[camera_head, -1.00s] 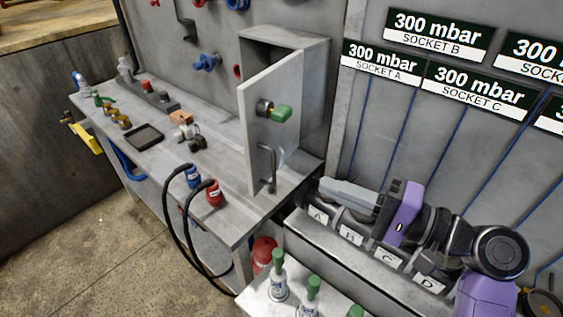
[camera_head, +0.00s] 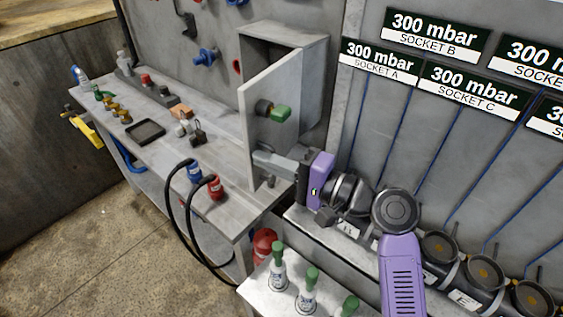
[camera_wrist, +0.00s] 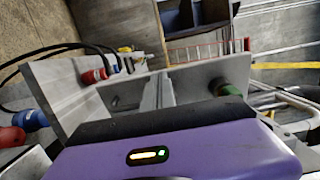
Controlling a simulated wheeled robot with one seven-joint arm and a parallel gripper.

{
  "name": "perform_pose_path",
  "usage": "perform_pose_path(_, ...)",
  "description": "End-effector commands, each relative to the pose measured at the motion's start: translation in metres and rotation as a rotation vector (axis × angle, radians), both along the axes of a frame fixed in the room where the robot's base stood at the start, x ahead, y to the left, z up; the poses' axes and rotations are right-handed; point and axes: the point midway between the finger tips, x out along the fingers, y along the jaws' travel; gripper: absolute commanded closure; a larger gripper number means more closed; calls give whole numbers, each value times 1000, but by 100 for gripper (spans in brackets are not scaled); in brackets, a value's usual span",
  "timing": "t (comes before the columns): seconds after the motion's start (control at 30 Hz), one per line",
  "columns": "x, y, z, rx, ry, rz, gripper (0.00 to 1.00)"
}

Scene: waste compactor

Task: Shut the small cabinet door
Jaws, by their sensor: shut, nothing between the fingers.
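The small grey cabinet (camera_head: 285,40) is mounted on the wall panel at the back of the workbench. Its door (camera_head: 278,85) stands open, swung out toward me, with a green knob (camera_head: 281,113) on its face. My gripper (camera_head: 256,159) is shut and empty, its fingers at the lower part of the door beside its face.
A workbench (camera_head: 225,155) below the door carries blue and red plugs (camera_head: 215,187) with black hoses and a black tray (camera_head: 146,132). A row of labelled sockets (camera_head: 465,290) is right of the bench. Green-capped bottles (camera_head: 312,280) stand in front. The floor at left is clear.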

Motion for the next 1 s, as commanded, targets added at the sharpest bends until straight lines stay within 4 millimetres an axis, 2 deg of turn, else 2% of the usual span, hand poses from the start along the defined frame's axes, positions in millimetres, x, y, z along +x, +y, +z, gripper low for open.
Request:
perform_pose_path(0.57, 2, 5, 0, 0, -1, -12, 100)
perform_pose_path(0.77, 4, 15, 2, -1, -1, -54, 100)
perform_pose_path(1.0, 12, 36, 3, -1, -1, -153, 100)
